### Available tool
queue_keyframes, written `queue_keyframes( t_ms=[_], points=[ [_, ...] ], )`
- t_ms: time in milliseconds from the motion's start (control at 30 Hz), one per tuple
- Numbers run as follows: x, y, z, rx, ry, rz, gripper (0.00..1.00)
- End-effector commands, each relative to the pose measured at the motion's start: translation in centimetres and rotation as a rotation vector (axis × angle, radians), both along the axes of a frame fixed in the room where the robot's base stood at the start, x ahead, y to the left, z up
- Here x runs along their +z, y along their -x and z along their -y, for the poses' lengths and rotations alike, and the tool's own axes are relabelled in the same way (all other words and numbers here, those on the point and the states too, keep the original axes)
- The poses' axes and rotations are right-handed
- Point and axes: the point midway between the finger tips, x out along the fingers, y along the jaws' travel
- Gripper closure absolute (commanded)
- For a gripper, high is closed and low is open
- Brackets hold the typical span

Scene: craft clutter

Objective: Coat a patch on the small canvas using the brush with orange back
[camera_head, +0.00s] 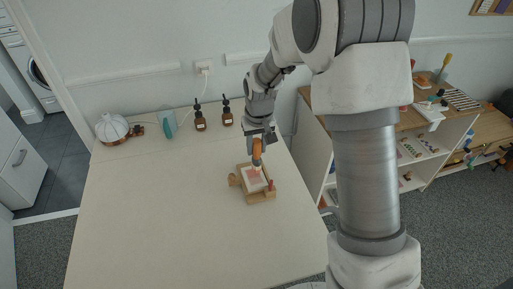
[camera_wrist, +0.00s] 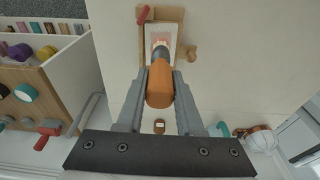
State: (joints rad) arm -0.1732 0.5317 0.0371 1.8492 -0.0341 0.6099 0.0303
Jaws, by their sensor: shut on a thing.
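The brush with the orange back (camera_head: 257,147) is held between the fingers of my gripper (camera_head: 259,134), with its bristle end pointing down over the canvas. In the wrist view the orange brush (camera_wrist: 159,88) sits between the two grey fingers, and its dark collar and pale bristles lie over the canvas. The small canvas (camera_head: 250,183) is white with a pinkish-orange patch on it. It lies in a wooden holder (camera_head: 262,199) with a red handle and a round wooden knob. I cannot tell for sure whether the bristles touch the canvas.
Two dark bottles (camera_head: 200,122) (camera_head: 227,118), a teal object (camera_head: 168,124) and a white-and-copper lidded thing (camera_head: 112,129) stand along the table's back. The table (camera_head: 150,220) is clear at the front and left. A shelf unit (camera_head: 425,145) with craft things stands at the right.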

Motion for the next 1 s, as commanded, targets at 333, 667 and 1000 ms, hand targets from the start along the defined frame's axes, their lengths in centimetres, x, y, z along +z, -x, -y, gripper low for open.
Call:
queue_keyframes(
  t_ms=[333,667,1000],
  points=[
    [0.0,0.0,0.0,0.000,0.000,0.001,1.00],
    [-0.8,0.1,0.0,0.000,0.000,0.000,1.00],
    [-4.1,0.8,0.2,0.000,0.000,0.000,1.00]
  ],
)
